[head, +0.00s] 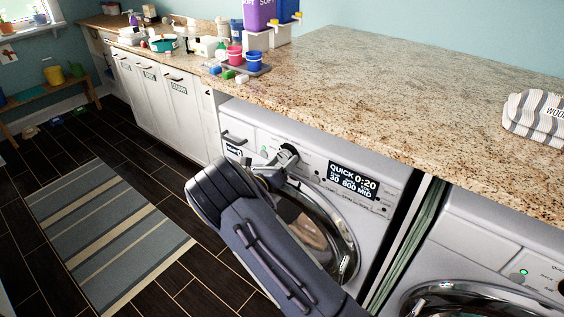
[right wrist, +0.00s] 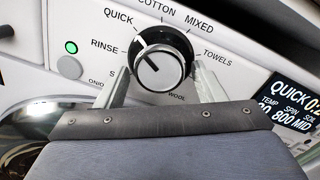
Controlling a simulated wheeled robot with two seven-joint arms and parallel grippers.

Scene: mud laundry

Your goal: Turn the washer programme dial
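The washer programme dial (right wrist: 162,62) is a round knob with a silver face and black rim on the white front panel. Its pale pointer line aims up and left, toward the QUICK label (right wrist: 118,15). My right gripper (right wrist: 161,76) has one finger on each side of the dial, and both fingertips appear to touch its rim. In the head view, my right gripper (head: 276,166) is at the panel of the left washer (head: 315,168) and partly hides the dial. The display (head: 353,181) reads QUICK 0:20, 30, 800, MID. My left gripper is out of view.
A granite counter (head: 400,90) overhangs the machines close above my right gripper. A second machine (head: 490,240) stands to the right. A green-lit button (right wrist: 70,47) sits left of the dial. A striped rug (head: 110,235) lies on the dark floor.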

